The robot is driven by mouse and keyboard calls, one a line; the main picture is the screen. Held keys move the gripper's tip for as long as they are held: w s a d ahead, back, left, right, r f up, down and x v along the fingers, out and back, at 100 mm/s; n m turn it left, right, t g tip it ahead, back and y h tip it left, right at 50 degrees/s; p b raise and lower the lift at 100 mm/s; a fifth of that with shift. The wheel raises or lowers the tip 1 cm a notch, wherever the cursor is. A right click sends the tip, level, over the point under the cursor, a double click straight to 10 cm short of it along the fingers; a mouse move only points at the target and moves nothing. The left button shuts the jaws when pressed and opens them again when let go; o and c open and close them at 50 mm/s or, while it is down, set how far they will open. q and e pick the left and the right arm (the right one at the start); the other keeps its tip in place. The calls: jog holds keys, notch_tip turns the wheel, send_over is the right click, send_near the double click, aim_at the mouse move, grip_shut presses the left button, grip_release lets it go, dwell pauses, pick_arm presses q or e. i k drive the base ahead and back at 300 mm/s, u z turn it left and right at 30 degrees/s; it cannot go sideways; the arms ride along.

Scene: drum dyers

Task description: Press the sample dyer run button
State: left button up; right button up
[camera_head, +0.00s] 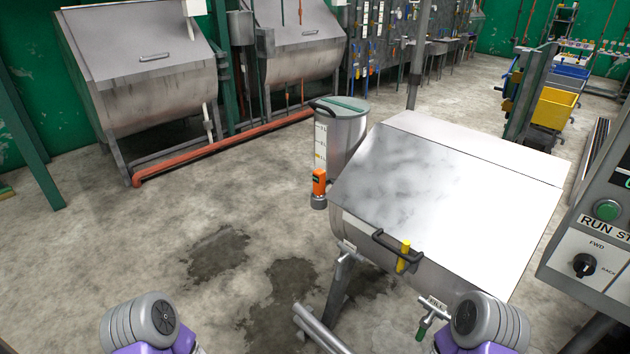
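The sample dyer (455,190) is a steel drum machine with a flat closed lid, at the centre right. Its control panel (612,172) is a grey box at the right edge, partly cut off. A round green button (606,210) sits on it above a label reading "RUN ST...", cut off by the frame. Below it is a black knob (584,265) marked FWD and BACK. Parts of my two arms show at the bottom edge, left and right of centre. Neither gripper's fingers are in view.
A steel bin (340,138) with an orange device (319,182) stands left of the dyer. Larger drum dyers (150,75) line the green wall, behind an orange pipe (220,146). A yellow bin (553,108) is at the back right. The wet-patched floor at left is clear.

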aim_at(605, 211)
jog(key=z, duration=1.7)
